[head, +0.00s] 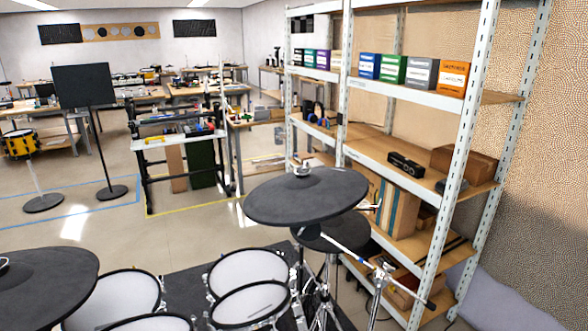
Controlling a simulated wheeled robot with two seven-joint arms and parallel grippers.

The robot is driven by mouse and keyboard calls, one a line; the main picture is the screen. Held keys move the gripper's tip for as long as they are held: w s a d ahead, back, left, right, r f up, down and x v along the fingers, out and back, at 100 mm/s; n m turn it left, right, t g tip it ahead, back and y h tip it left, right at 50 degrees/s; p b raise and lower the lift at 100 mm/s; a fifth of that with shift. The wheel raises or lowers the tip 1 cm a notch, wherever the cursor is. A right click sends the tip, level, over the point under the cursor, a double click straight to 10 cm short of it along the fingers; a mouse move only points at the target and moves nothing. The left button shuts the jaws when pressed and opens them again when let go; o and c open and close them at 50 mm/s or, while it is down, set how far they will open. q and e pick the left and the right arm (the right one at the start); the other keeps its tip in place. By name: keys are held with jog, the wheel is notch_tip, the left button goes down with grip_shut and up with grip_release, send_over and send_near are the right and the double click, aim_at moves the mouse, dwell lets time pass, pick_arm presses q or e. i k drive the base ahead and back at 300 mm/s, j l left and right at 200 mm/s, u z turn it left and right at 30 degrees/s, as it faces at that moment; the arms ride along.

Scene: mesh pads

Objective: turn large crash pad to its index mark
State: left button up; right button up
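A large black crash pad (300,205) is in the middle of the head view, nearly level on its stand, with a metal fitting at its centre. Another large black cymbal pad (45,285) is at the lower left, cut off by the frame edge. I cannot tell for certain which one is the large crash pad. A smaller dark pad (333,238) sits below and right of the middle one, partly hidden by it. I cannot make out an index mark on any pad. Neither of my grippers is in view.
Several white mesh drum pads (245,270) fill the lower foreground. A chrome stand arm (385,275) reaches to the lower right. A tall metal shelf (440,200) with boxes stands close on the right. A black music stand (84,88) is at the left. Open floor lies beyond the drums.

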aim_at(303, 185)
jog(key=i+l+u, duration=0.15)
jog(key=l+u, duration=0.15)
jog(key=l, duration=0.15)
jog(key=i+l+u, duration=0.1)
jog(key=l+u, duration=0.15)
jog(key=l, duration=0.25)
jog(key=l+u, duration=0.3)
jog(key=l, duration=0.15)
jog(key=i+l, duration=0.1)
jog(key=l, duration=1.25)
jog(key=i+u, duration=0.05)
